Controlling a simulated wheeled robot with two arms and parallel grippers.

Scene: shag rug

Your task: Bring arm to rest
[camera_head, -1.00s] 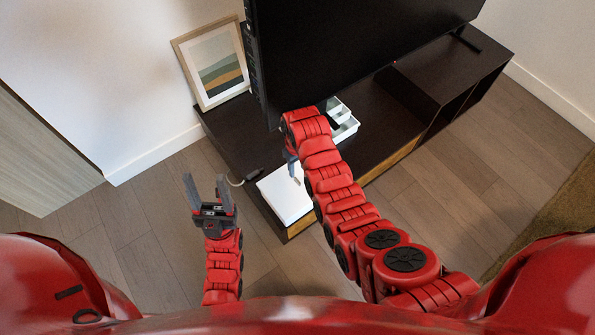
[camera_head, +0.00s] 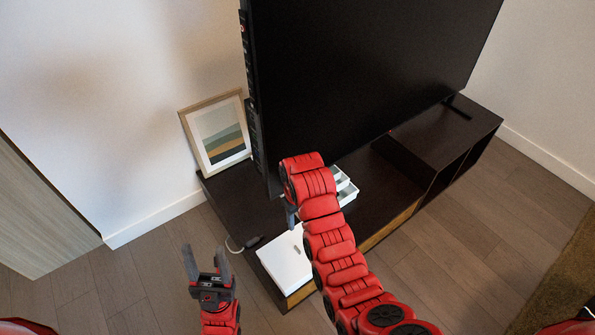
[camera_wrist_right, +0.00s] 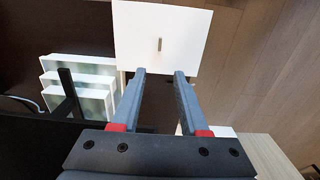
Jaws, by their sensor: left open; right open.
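My right arm (camera_head: 335,245) reaches forward over the dark TV stand, close to the TV's lower left corner. In the head view its gripper is mostly hidden behind the arm's end. In the right wrist view my right gripper (camera_wrist_right: 160,78) is open and empty, with two grey fingers apart. Beyond its fingertips is a white box (camera_wrist_right: 165,25) with a small slot or handle; the white box (camera_head: 286,262) also shows in the head view on the stand's front end. My left gripper (camera_head: 205,265) is open and empty, pointing up above the wooden floor, left of the stand.
A large black TV (camera_head: 360,80) stands on the dark TV stand (camera_head: 235,205). A framed picture (camera_head: 217,135) leans against the wall. White trays (camera_head: 345,187) sit behind my right arm. A brown rug (camera_head: 560,280) lies at right. Floor at left is clear.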

